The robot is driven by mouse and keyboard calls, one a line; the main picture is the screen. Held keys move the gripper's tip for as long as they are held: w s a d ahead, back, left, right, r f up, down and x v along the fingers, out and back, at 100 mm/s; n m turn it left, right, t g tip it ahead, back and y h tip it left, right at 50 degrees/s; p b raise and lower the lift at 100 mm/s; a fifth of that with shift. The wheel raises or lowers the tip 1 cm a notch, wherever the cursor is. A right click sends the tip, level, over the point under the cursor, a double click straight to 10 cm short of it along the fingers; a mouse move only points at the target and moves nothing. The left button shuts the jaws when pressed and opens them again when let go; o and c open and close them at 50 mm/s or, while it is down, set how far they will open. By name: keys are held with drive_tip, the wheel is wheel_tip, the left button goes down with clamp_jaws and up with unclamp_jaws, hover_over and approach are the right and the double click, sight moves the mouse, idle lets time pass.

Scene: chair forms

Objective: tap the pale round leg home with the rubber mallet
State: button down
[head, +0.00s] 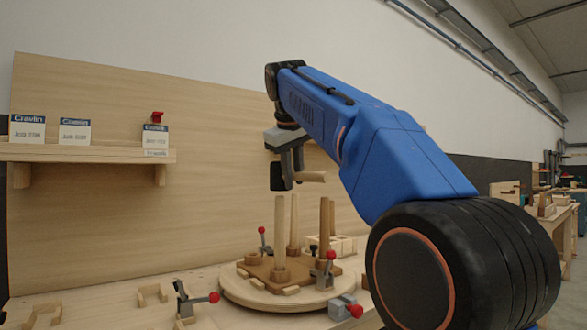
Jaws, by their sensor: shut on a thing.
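My gripper (297,163) hangs from the blue arm and is shut on the rubber mallet. The mallet's black head (280,177) is left of the fingers and its pale wooden handle (313,177) sticks out to the right. A pale round leg (280,228) stands upright in the brown chair seat (262,271), in a collar at its foot. The mallet head appears above this leg's top, with a small visible gap. Several legs stand in the seat, including one behind (294,219) and one at right (324,226). How deep the pale leg sits cannot be told.
The seat lies on a round wooden board (240,291) on the bench, with red-knobbed clamps (330,268) around it. Another clamp (186,300) stands at left. A slotted wooden block (342,244) is behind. A shelf (90,153) with labelled cards hangs at left.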

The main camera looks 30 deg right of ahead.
drive_tip(key=shift+f, duration=1.2)
drive_tip(key=shift+r, duration=2.3)
drive_tip(key=shift+f, duration=0.1)
wheel_tip(320, 180, down, 6)
drive_tip(key=shift+f, duration=0.2)
